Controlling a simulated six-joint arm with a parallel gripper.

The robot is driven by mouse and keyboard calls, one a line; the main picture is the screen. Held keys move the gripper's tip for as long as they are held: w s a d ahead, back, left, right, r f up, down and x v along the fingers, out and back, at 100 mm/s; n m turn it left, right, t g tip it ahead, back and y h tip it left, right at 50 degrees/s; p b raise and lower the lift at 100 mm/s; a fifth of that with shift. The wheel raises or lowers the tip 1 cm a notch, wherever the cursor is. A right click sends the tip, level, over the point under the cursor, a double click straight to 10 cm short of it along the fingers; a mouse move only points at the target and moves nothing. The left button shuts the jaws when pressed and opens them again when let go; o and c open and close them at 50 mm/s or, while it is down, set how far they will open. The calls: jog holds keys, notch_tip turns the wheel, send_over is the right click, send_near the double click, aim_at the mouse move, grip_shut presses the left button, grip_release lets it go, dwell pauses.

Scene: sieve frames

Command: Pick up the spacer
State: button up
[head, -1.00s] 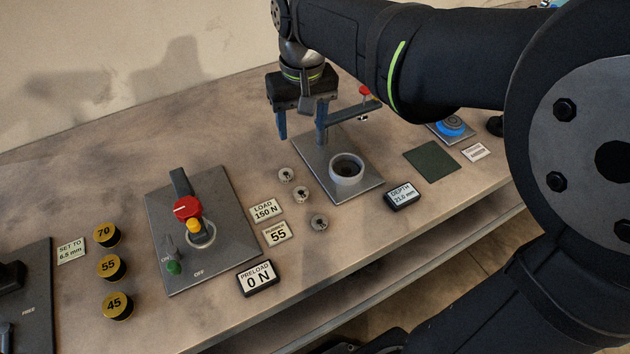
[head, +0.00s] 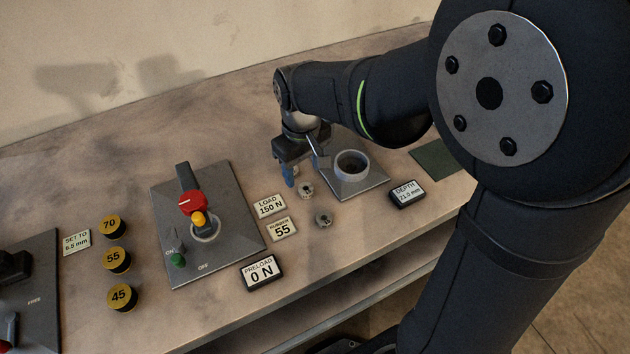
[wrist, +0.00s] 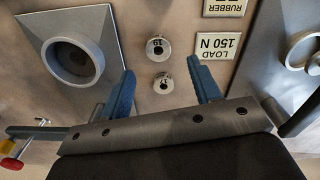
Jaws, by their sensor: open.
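Small round metal spacers stand on the bench. In the head view one spacer (head: 305,190) is right beside my fingers and another (head: 323,219) is closer to the front edge. In the wrist view a spacer (wrist: 163,83) lies between the lines of my two blue fingers, and a spacer marked 19 (wrist: 159,47) is just beyond the fingertips. My gripper (head: 293,172) is open and empty, pointing down low over the bench; its fingers also show in the wrist view (wrist: 162,70). The farthest spacer is hidden behind my gripper in the head view.
A plate with a grey cup (head: 352,166) stands right of the spacers. LOAD (head: 270,205) and RUBBER (head: 282,229) cards lie left. The press plate (head: 225,235) with its red knob is farther left. A DEPTH display (head: 407,193) is at right.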

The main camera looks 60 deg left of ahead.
aim_at(306, 188)
jog(key=f, duration=0.5)
jog(key=shift+w+d+f, duration=0.15)
jog(key=shift+d+f, duration=0.1)
jog(key=shift+f, duration=0.05)
jog(key=c, duration=1.1)
jog(key=shift+r, duration=0.15)
